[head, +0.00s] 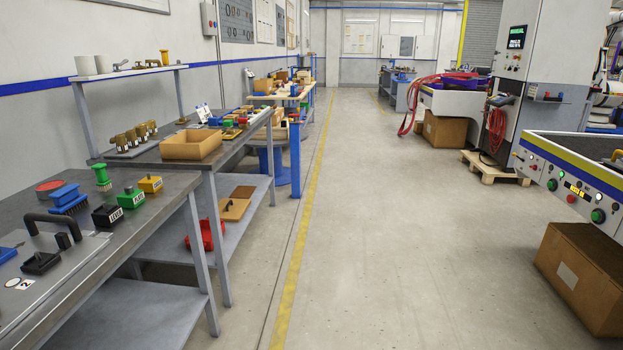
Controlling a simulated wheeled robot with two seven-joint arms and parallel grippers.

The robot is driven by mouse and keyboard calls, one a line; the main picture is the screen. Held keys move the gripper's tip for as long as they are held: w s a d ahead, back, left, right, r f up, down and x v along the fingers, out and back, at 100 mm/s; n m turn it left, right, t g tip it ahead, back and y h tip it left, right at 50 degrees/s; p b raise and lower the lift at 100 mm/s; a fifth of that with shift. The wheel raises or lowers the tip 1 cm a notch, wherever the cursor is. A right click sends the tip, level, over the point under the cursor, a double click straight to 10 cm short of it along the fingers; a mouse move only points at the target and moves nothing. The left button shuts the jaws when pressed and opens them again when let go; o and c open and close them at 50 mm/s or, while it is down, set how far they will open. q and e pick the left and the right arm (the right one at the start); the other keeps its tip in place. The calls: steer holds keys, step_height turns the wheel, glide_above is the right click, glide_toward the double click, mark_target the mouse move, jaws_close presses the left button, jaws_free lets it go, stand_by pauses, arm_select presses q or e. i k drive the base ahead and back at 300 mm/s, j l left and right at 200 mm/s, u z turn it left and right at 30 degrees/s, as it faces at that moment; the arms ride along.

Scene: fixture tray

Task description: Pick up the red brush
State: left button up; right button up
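I cannot make out a clear red brush. A flat, round red item (50,185) lies at the left of the near workbench; I cannot tell what it is. Next to it are a blue brush (68,199) with dark bristles and a green brush (102,176) with its bristles down. Neither of my grippers is in the head view.
The near workbench (150,230) also holds black, green and yellow blocks (150,184) and a plate with a dark handle (50,262). The aisle floor (400,230) is open; machines and cardboard boxes (588,275) stand right.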

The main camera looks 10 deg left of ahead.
mark_target(243, 122)
steer(key=i+u, duration=0.1)
steer(key=i, duration=1.05)
steer(key=i+u, duration=0.15)
steer(key=i, duration=0.45)
steer(key=i+l+u, duration=0.1)
steer(key=i, duration=0.45)
steer(key=i+l, duration=0.15)
steer(key=i, duration=0.45)
steer(key=i+l+u, duration=0.15)
steer(key=i, duration=0.4)
